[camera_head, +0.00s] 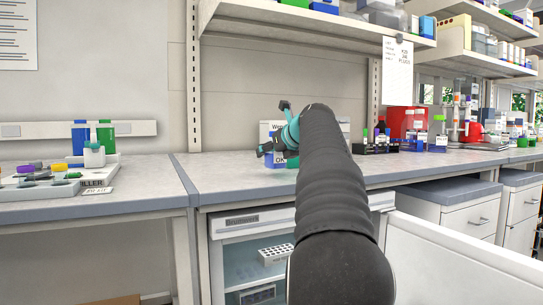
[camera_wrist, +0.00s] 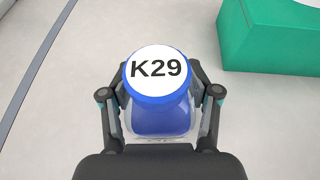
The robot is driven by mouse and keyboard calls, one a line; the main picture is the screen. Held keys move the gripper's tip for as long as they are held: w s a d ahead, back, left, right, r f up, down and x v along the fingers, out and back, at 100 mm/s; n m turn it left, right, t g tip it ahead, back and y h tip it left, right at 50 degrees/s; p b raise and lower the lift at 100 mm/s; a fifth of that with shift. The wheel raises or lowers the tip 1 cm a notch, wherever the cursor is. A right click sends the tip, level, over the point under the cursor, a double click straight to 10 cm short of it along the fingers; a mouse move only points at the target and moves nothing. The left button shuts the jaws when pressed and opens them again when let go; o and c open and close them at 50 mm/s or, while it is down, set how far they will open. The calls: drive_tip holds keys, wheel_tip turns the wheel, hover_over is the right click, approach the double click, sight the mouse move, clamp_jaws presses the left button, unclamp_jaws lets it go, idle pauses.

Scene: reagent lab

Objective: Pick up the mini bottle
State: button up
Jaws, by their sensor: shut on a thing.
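The mini bottle (camera_wrist: 160,114) has a blue cap or body and a round white top label reading K29. In the wrist view it stands between the two fingers of my gripper (camera_wrist: 160,108), which is shut on it from both sides. In the head view my gripper (camera_head: 278,135) is over the bench on the far side of my dark arm. A blue and white part of the bottle (camera_head: 275,162) shows just below the fingers; the rest is hidden by my arm and fingers. I cannot tell whether the bottle touches the bench.
A green block (camera_wrist: 270,42) lies near the bottle at the upper right of the wrist view. Racks of small bottles (camera_head: 376,142) stand to the right on the bench. A fridge (camera_head: 250,225) is below, its white door (camera_head: 460,255) open. Shelves hang above.

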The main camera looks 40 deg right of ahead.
wheel_tip(320, 180, up, 3)
drive_tip(key=shift+p, duration=0.6)
drive_tip(key=w+d+r+p, duration=0.1)
drive_tip(key=d+r+p, duration=0.2)
drive_tip(key=d+p, duration=0.1)
drive_tip(key=w+d+r+p, duration=0.1)
drive_tip(key=d+r+p, duration=0.1)
drive_tip(key=d+p, duration=0.2)
drive_tip(key=shift+w+d+r, duration=0.4)
drive_tip(key=shift+d, duration=1.2)
